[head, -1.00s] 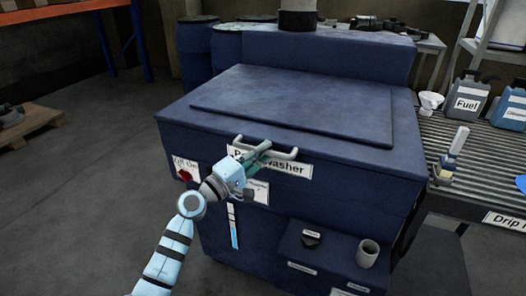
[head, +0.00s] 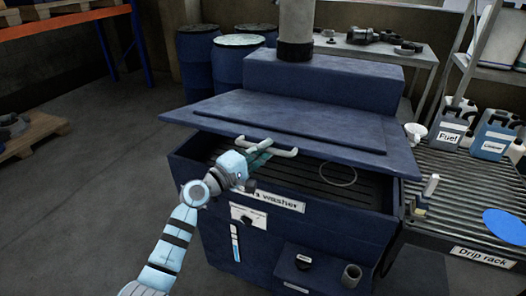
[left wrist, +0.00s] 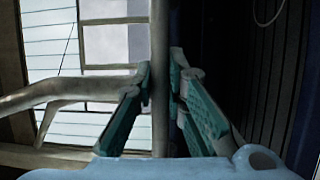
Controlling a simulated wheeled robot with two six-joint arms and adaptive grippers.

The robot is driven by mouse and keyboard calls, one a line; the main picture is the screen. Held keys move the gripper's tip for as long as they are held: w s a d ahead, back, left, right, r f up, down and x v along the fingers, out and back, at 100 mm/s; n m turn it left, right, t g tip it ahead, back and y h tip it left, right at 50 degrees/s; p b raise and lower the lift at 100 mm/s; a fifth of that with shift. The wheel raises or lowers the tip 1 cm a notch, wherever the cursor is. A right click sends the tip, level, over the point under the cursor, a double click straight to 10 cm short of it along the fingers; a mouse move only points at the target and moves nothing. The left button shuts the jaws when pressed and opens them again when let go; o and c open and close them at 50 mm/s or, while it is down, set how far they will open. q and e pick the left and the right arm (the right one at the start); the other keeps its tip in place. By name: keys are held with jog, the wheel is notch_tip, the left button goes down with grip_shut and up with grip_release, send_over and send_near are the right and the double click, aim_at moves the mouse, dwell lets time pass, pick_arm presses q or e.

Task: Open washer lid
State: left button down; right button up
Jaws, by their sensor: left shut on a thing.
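The washer is a dark blue box (head: 330,221) labelled as a washer on its front. My left gripper (head: 264,153) is shut on the lid's grey handle (head: 285,152) at the front edge. In the left wrist view my teal fingers (left wrist: 162,80) close around a grey bar. The gap under the lid shows a dark slatted interior (head: 300,174) with a thin pale ring (head: 338,174). My right gripper is not in view.
A drip rack (head: 460,198) stands close at the right, with fuel (head: 450,136) and another jug (head: 494,138), a funnel and a blue disc (head: 505,222). Blue drums (head: 197,60) stand behind.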

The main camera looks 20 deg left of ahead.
pick_arm(q)
jog(key=w+r+p, duration=0.4)
jog(key=w+r, duration=0.1)
jog(key=r, duration=0.6)
jog(key=w+r+p, duration=0.4)
jog(key=w+r, duration=0.1)
jog(key=r, duration=0.7)
jog(key=shift+w+d+r, duration=0.2)
jog(key=shift+w+d, duration=0.05)
jog(key=shift+d, duration=0.1)
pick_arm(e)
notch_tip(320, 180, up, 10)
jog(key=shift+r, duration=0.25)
pick_arm(q)
jog(key=c, duration=1.6)
grip_release()
jog(key=shift+s, duration=0.1)
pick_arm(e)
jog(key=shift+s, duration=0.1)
pick_arm(q)
jog(key=shift+f, duration=0.1)
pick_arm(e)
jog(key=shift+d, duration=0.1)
pick_arm(q)
jog(key=v, duration=1.2)
